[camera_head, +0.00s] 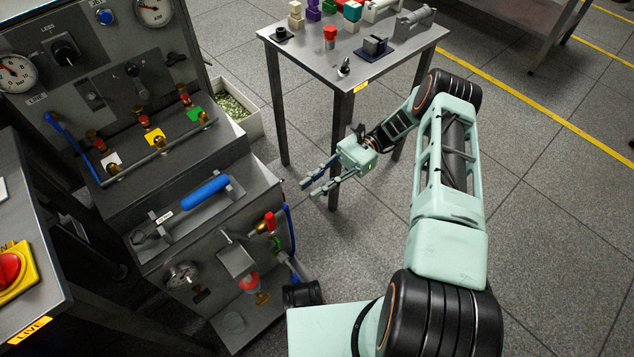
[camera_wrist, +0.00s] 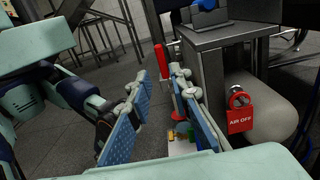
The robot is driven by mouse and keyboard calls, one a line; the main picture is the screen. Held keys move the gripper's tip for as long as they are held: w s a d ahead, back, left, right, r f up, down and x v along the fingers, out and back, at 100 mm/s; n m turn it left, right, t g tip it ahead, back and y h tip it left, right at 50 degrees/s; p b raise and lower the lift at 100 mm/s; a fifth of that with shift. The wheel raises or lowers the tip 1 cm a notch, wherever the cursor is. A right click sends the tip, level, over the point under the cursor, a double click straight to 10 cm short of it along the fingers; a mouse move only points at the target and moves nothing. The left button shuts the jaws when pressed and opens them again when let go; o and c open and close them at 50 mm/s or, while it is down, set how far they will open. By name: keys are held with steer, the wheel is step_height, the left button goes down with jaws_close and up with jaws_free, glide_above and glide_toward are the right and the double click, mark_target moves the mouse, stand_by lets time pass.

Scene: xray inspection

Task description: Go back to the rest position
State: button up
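My gripper (camera_head: 311,187) is in the air between the control panel and the small grey table in the head view, pointing left toward the panel. Its two fingers are apart, with nothing between them. In the wrist view, the blue-padded fingers of my gripper (camera_wrist: 161,88) also stand apart, with a gap showing floor and background. My pale green arm reaches from the bottom right of the head view and bends back toward the gripper.
The small table (camera_head: 318,62) behind the gripper carries several coloured parts. A red "AIR OFF" tag (camera_wrist: 240,120) shows at right in the wrist view. Open floor (camera_head: 560,200) lies right of my arm.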

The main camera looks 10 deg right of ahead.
steer(key=shift+w+d, duration=0.25)
steer(key=shift+d, duration=0.1)
steer(key=shift+r, duration=0.1)
stand_by(0.3)
